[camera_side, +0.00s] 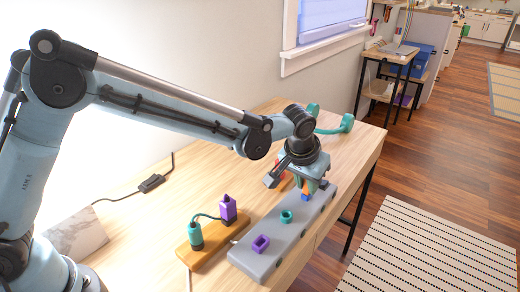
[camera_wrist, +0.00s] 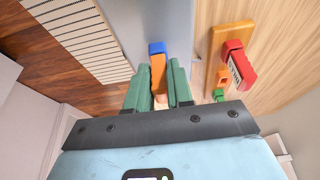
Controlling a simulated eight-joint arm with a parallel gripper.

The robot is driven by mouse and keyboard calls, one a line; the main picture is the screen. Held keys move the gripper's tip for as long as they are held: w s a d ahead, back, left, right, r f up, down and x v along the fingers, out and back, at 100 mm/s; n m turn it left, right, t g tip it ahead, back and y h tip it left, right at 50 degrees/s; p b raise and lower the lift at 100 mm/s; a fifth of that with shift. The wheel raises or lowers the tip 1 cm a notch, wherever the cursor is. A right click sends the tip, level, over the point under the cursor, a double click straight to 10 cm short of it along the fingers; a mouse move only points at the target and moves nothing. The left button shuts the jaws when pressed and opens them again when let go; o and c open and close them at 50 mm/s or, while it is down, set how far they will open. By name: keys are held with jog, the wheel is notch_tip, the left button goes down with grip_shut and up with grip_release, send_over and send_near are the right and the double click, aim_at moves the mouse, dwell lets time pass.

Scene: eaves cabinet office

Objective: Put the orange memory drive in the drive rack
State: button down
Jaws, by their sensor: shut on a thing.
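The orange memory drive (camera_wrist: 159,75) is between the green fingers of my gripper (camera_wrist: 160,92), which is shut on it. In the side view my gripper (camera_side: 305,181) is over the far part of the long grey drive rack (camera_side: 268,256). A blue piece (camera_side: 305,197) shows right below the orange drive (camera_side: 304,186), and at the drive's far end in the wrist view (camera_wrist: 157,47). It looks like a coloured socket on the rack. I cannot tell whether the drive is inside it or just above it. The fingers hide part of the drive.
The rack also has a teal socket (camera_side: 286,216) and a purple socket (camera_side: 261,243). A wooden block (camera_side: 187,253) holds teal and purple plugs joined by a cord. Another wooden block (camera_wrist: 212,57) carries a red piece (camera_wrist: 237,66). A teal handset-like object (camera_side: 347,123) lies behind.

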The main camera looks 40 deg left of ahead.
jog(key=shift+r, duration=0.35)
jog(key=shift+r, duration=1.6)
jog(key=shift+r, duration=0.1)
jog(key=shift+r, duration=2.4)
jog(key=w+a+f, duration=0.2)
jog(key=w+a, duration=0.8)
jog(key=shift+a+n, duration=0.25)
jog(key=shift+n, duration=0.15)
jog(key=shift+f, duration=0.1)
jog(key=shift+f, duration=2.75)
